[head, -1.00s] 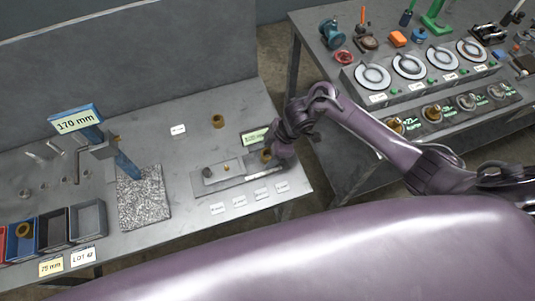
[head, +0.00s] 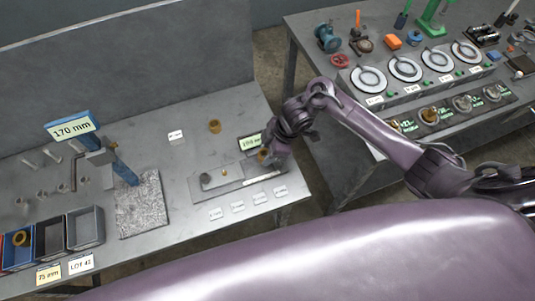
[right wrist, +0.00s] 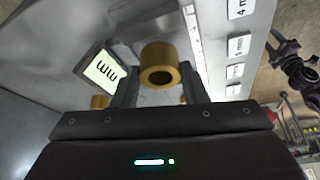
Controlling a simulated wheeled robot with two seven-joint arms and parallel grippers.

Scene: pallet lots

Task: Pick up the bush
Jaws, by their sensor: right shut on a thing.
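A brass bush (right wrist: 160,66), a short hollow ring, sits between the two fingers of my right gripper (right wrist: 158,84) in the right wrist view. The gripper is shut on it. In the head view this right gripper (head: 268,158) is over the right end of the flat grey gauge plate (head: 230,184), with the bush (head: 262,155) partly hidden by the fingers. I cannot tell whether the bush touches the plate. A second bush (head: 214,126) stands on the bench behind the plate. Another bush (head: 22,238) lies in the blue bin. My left gripper is not in view.
A small display (head: 250,142) stands beside the right gripper. Several white labels (head: 238,206) lie in front of the plate. A granite block (head: 142,205) with a blue stand and bins (head: 85,228) is to the left. A second bench with round dials (head: 404,69) is at right.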

